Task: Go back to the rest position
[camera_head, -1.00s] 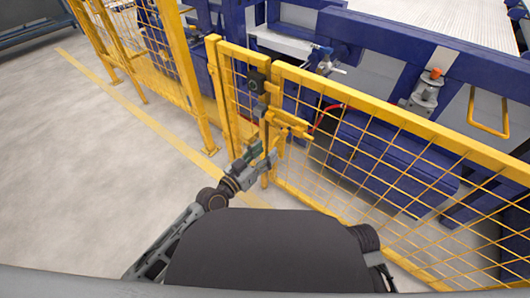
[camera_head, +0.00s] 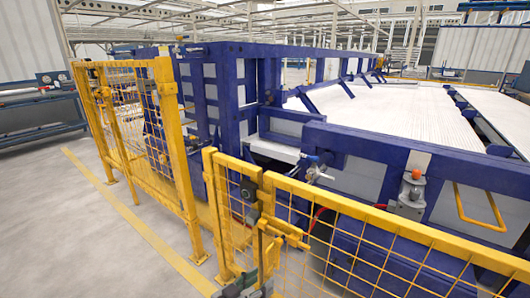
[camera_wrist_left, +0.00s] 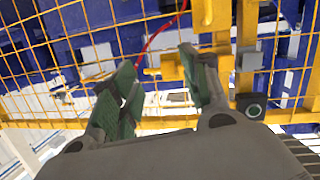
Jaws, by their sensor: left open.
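My left gripper (camera_head: 248,286) shows at the bottom edge of the head view, just below the yellow latch (camera_head: 280,230) of the fence gate. In the left wrist view my left gripper (camera_wrist_left: 160,82) is open, its green-padded fingers apart with nothing held between them. The yellow latch (camera_wrist_left: 172,66) shows beyond the fingertips there, close to the right finger; I cannot tell whether they touch. The yellow mesh gate (camera_head: 345,207) stands in front of the blue machine. My right gripper is in neither view.
A yellow mesh fence (camera_head: 165,140) stands left of the gate. The blue machine frame (camera_head: 400,150) with white pipes (camera_head: 385,112) lies behind. A red cable (camera_wrist_left: 160,32) hangs behind the mesh. Grey floor (camera_head: 85,235) is clear at the left.

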